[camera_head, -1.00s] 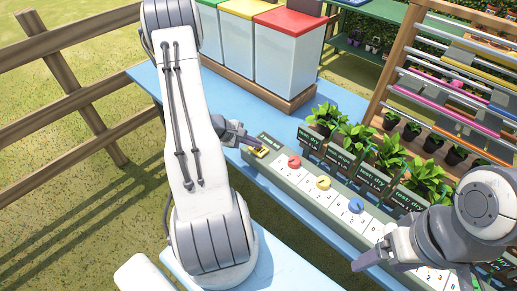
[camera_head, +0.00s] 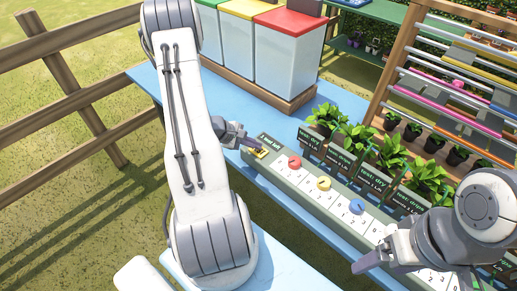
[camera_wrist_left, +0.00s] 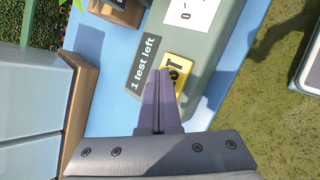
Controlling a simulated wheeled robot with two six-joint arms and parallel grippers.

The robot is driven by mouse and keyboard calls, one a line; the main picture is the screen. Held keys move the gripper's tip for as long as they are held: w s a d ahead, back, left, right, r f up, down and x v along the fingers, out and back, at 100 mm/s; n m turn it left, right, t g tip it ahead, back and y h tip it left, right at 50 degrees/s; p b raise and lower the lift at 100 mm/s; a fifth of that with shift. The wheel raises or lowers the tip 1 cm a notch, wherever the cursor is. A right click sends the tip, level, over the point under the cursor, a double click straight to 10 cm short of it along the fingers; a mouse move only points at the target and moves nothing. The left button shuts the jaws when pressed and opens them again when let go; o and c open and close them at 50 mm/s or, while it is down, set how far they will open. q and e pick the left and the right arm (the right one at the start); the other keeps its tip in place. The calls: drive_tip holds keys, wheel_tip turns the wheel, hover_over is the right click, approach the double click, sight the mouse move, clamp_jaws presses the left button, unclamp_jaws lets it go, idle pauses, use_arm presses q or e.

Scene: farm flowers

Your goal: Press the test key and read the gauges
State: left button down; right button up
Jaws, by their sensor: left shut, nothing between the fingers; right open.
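The yellow test key (camera_head: 255,152) sits at the near-left end of the long grey-green console (camera_head: 297,180). In the left wrist view the key (camera_wrist_left: 178,70) is partly covered by my fingers, beside a black label reading "1 test left" (camera_wrist_left: 144,63). My left gripper (camera_head: 258,143) is shut and empty, its tips at the key; I cannot tell whether they touch it. Black gauge signs stand before the plants; the first (camera_head: 309,139) seems to read "test: dry", the second (camera_head: 340,157) "test: drips", the third (camera_head: 376,180) "test: dry", the fourth (camera_head: 411,201) "test: drips". My right gripper (camera_head: 415,270) is open over the console's right part.
Dials in red (camera_head: 294,161), yellow (camera_head: 323,183) and blue (camera_head: 356,207) sit along the console. Bins with coloured lids (camera_head: 290,18) stand behind on the blue table (camera_head: 149,79). A wooden rack (camera_head: 395,55) stands at the right, a fence (camera_head: 65,68) at the left.

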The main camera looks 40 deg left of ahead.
sight(255, 150)
use_arm(q)
drive_tip(key=shift+r+p, duration=0.35)
drive_tip(key=shift+r, duration=0.5)
drive_tip(key=shift+r+p, duration=1.55)
drive_tip(key=shift+r, duration=1.05)
drive_tip(key=shift+f, duration=0.1)
